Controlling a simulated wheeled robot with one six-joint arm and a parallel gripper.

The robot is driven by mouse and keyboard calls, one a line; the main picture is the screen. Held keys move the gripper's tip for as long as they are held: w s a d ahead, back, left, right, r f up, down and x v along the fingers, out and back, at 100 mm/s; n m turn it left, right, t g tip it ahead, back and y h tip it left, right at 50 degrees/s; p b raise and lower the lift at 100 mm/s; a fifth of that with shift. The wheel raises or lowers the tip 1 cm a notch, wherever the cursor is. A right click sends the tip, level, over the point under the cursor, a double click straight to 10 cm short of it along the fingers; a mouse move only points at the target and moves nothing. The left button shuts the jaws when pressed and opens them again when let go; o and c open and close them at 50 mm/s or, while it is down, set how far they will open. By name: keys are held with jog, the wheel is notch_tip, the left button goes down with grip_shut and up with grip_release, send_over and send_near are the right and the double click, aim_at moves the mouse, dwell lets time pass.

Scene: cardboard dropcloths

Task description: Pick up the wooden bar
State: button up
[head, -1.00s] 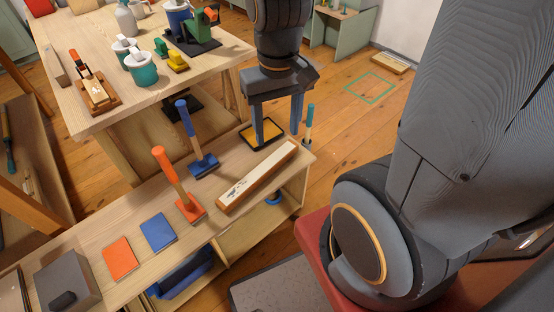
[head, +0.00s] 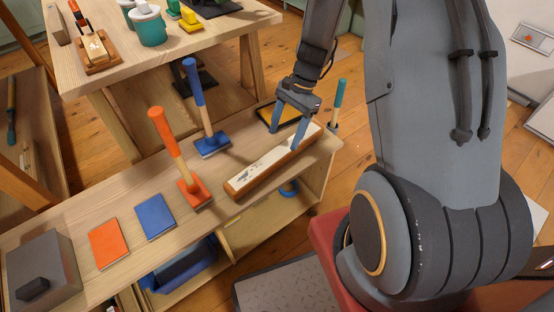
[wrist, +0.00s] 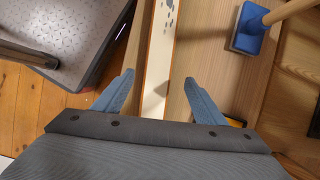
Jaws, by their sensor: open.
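The wooden bar (head: 262,172) is long, with brown wooden sides and a pale top marked with dark paint specks. It lies flat and slanting on the low bench near its right end. In the wrist view the bar (wrist: 158,45) runs lengthwise between my fingers. My gripper (head: 286,131) is open at the bar's far right end, its fingers pointing down. In the wrist view my gripper (wrist: 159,77) has one finger on each side of the bar, with gaps visible. I cannot tell how far the fingertips reach below its top.
A blue-based tool (head: 212,145) and an orange-based tool (head: 194,193) stand with upright handles left of the bar. A black-rimmed yellow tray (head: 278,113) sits close behind my gripper. A teal handle (head: 338,95) rises at the bench's right end. Orange (head: 108,243) and blue (head: 155,217) pads lie farther left.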

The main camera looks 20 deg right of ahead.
aim_at(278, 153)
jog(key=x, duration=0.5)
jog(key=b+x, duration=0.1)
jog(key=x, duration=0.1)
jog(key=shift+s+a+f, duration=0.15)
jog(key=shift+s+f, duration=0.05)
jog(key=shift+s, duration=0.1)
jog(key=c, duration=1.4)
